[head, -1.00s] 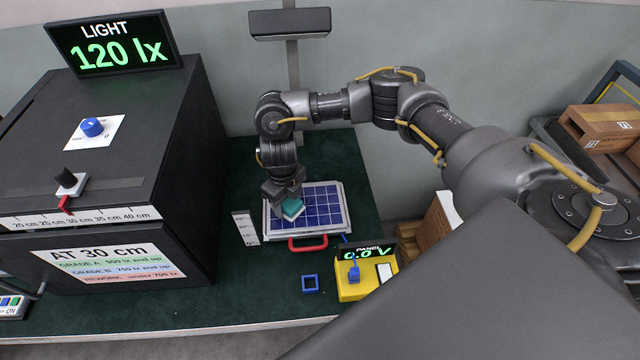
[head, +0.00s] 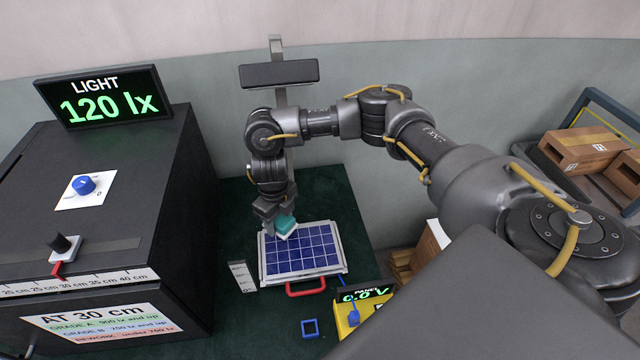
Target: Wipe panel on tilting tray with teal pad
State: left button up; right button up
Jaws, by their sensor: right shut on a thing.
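The solar panel (head: 305,250) is blue with a white grid and lies in a pale-framed tray (head: 344,260) with a red handle (head: 305,288) at its front. My right gripper (head: 277,222) is shut on the teal pad (head: 286,224), which has a pale underside. The pad is at the panel's back left edge; I cannot tell whether it touches the surface. The fingers partly hide the pad. My left gripper is not in view.
A black light box (head: 110,200) with a "120 lx" display (head: 105,97) stands at the left. A small white scale (head: 242,276) stands left of the tray. A yellow meter (head: 352,312) reading 0.0 V and a blue square frame (head: 310,328) are in front. A lamp (head: 279,73) hangs behind.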

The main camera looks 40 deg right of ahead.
jog(key=shift+w+r+p, duration=0.15)
jog(key=shift+r+p, duration=0.5)
jog(key=shift+r, duration=0.3)
jog(key=shift+r+p, duration=0.6)
jog(key=shift+r, duration=0.1)
jog(key=shift+f, duration=0.1)
